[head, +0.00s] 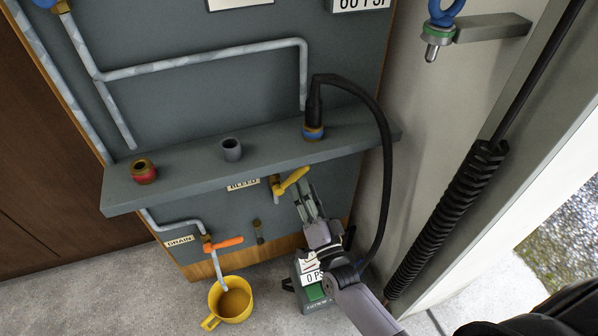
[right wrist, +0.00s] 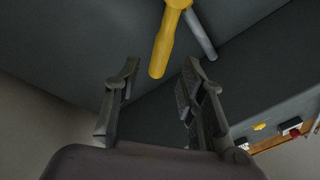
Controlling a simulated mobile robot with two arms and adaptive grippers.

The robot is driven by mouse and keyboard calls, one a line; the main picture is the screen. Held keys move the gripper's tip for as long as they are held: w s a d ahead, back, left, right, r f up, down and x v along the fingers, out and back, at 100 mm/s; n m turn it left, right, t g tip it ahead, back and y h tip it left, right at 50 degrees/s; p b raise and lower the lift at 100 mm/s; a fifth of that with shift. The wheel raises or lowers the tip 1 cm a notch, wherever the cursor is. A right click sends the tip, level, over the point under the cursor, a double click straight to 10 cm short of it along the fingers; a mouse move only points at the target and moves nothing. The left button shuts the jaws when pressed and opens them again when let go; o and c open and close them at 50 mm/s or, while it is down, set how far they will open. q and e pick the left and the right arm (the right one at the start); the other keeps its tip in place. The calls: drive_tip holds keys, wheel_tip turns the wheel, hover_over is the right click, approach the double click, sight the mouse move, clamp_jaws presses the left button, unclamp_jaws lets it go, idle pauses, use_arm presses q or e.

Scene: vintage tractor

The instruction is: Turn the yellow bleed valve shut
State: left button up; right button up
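The yellow bleed valve handle (head: 293,181) sits under the grey shelf, beside the BLEED label (head: 243,185). It slants up and to the right from its brass body (head: 276,188). My right gripper (head: 306,196) is just below and right of the handle's free end. In the right wrist view the gripper (right wrist: 158,78) is open, its two fingers wide apart. The yellow handle (right wrist: 164,45) comes down from the top, its end near the gap between the fingertips. I see no contact with it. My left gripper is not in view.
The grey shelf (head: 195,177) juts out above the valve. A black hose (head: 386,150) loops down behind my right arm. An orange drain handle (head: 225,244) is at lower left, above a yellow mug (head: 232,303).

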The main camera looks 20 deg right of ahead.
sight(299, 172)
drive_tip(key=x, duration=0.6)
drive_tip(key=shift+f, duration=0.1)
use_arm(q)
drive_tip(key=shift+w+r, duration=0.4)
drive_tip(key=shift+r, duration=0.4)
use_arm(e)
drive_tip(key=shift+w, duration=0.1)
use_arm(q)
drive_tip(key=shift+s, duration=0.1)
use_arm(e)
drive_tip(key=shift+c, duration=1.4)
drive_tip(key=c, duration=0.4)
clamp_jaws()
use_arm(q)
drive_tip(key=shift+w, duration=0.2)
